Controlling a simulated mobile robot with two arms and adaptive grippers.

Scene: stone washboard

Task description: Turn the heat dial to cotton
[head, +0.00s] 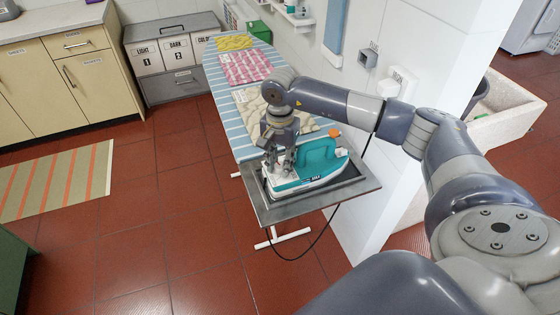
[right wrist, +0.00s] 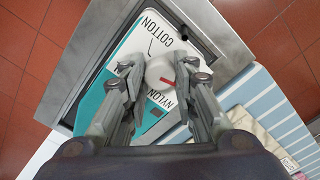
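A white and teal iron (head: 318,166) rests on the metal plate (head: 348,191) at the near end of the ironing board. Its round pale heat dial (right wrist: 162,70) shows in the right wrist view, with a red mark on the side towards the word NYLON (right wrist: 161,98). The word COTTON (right wrist: 141,34) is printed on the other side of the dial, at the upper left. My right gripper (right wrist: 165,76) points down over the iron, with one finger against each side of the dial. In the head view, the right gripper (head: 280,155) hides the dial. My left gripper is not in view.
Folded cloths (head: 246,68) lie along the striped ironing board (head: 221,88). A black cord (head: 323,236) hangs below the plate. The tiled wall (head: 385,150) stands close on the right. The red floor (head: 150,240) to the left is clear, apart from a striped rug (head: 55,180).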

